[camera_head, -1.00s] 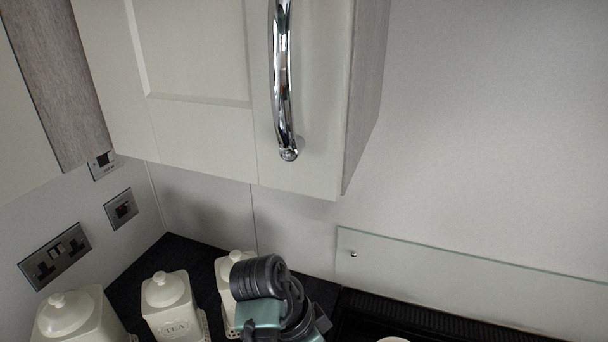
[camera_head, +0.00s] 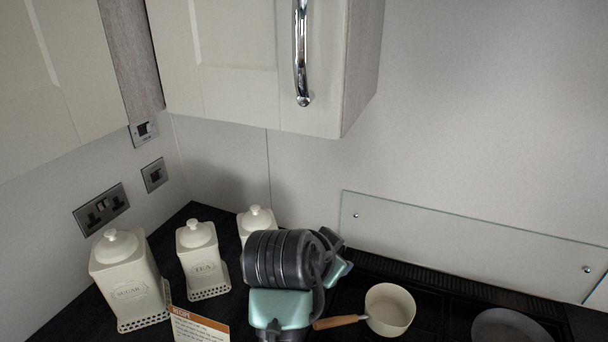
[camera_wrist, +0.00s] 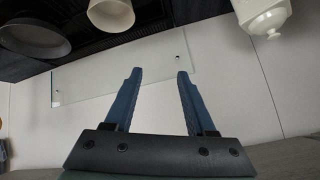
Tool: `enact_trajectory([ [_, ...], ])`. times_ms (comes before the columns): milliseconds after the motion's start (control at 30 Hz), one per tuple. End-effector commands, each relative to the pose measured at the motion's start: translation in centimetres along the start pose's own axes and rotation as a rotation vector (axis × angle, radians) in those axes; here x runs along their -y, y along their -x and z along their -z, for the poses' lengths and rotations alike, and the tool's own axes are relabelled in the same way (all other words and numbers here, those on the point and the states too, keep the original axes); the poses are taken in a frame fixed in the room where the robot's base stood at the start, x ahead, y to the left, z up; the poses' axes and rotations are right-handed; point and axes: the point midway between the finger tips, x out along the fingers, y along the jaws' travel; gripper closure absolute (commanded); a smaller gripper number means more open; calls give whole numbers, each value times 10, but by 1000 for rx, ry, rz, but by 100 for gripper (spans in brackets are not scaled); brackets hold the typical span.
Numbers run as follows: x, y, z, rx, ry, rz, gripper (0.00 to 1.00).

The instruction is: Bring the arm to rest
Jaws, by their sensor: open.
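My gripper (camera_wrist: 158,78) is open and empty in the wrist view, its two blue fingers apart with the pale wall and glass panel behind them. In the head view my dark grey and teal arm rises at the bottom centre, in front of the worktop. My fingers cannot be made out in the head view.
A cream saucepan (camera_head: 390,310) and a dark pan (camera_head: 508,326) stand on the hob beside my arm. The sugar canister (camera_head: 125,282), tea canister (camera_head: 202,262) and a third canister (camera_head: 257,219) stand left. A recipe card (camera_head: 198,326) is in front. A cupboard (camera_head: 235,65) overhangs.

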Motion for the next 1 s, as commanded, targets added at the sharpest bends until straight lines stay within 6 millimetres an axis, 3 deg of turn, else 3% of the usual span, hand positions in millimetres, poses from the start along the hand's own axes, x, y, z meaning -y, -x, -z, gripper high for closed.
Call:
enact_trajectory([
  [33, 13, 18, 25, -85, 23, 88, 44],
  [167, 48, 81, 87, -345, 108, 313, 44],
  [300, 67, 172, 141, -659, 184, 505, 44],
  [433, 67, 265, 172, -952, 234, 629, 44],
  [500, 61, 310, 180, -1094, 249, 673, 44],
  [600, 51, 363, 185, -1259, 259, 717, 44],
  [700, 41, 398, 185, -1369, 261, 738, 44],
  [800, 36, 414, 184, -1425, 261, 745, 44],
  [1000, 35, 417, 184, -1433, 261, 746, 44],
])
